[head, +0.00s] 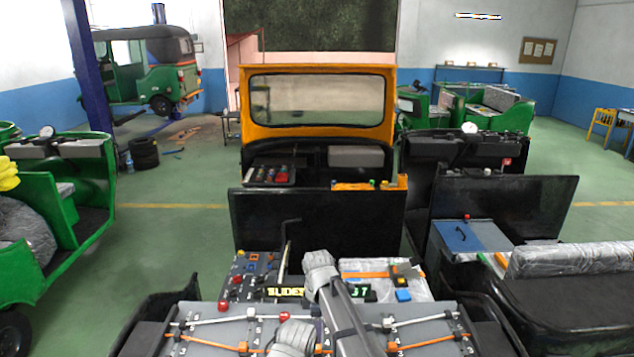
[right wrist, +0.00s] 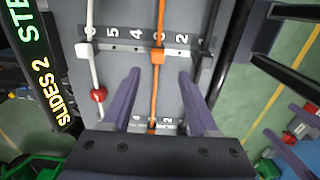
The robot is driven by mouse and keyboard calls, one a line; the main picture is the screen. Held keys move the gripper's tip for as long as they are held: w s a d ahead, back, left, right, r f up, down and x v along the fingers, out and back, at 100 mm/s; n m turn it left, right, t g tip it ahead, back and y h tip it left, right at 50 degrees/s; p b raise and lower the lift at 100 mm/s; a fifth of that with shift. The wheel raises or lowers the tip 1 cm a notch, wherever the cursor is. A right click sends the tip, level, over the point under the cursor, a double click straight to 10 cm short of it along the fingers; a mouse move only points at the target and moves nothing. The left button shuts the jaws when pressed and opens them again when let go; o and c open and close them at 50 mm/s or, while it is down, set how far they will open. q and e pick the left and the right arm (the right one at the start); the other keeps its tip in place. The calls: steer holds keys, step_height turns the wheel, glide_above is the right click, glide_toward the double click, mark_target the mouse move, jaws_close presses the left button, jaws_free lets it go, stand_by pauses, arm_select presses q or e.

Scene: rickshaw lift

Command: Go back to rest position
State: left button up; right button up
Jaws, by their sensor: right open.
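My right gripper (right wrist: 160,78) is open in the right wrist view, with its two purple-grey fingers apart and no object held between them. The fingers are over a grey slider panel (right wrist: 122,22), one to each side of an orange rod (right wrist: 161,15). I cannot tell whether they touch the panel. The slider panel also shows at the bottom of the head view (head: 235,332), partly covered by my grey wrapped arm. The gripper's fingers cannot be made out in the head view. My left gripper is in neither view.
A red knob (right wrist: 99,95) sits on a white rod beside the fingers. In the head view, a control board (head: 250,270) and a sign (head: 285,292) lie beyond the panel. An orange-framed rickshaw cab (head: 318,72) stands ahead. Green floor (head: 165,225) is clear at left.

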steer(key=shift+s, duration=0.4)
steer(key=s+d+m, duration=1.6)
steer(key=d+m, duration=0.1)
steer(key=m, duration=0.1)
arm_select(q)
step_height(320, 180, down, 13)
steer(key=b, duration=1.2)
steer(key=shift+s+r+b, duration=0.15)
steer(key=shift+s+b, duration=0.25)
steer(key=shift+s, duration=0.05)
arm_select(e)
steer(key=s+a+f+n+h, duration=0.1)
steer(key=s+a+f+n, duration=0.2)
steer(key=s+a+f, duration=0.3)
steer(key=a+f, duration=0.5)
steer(key=f, duration=0.1)
steer(key=shift+a+f+n, duration=0.15)
steer(key=shift+f+n, duration=0.15)
steer(key=shift+n, duration=0.1)
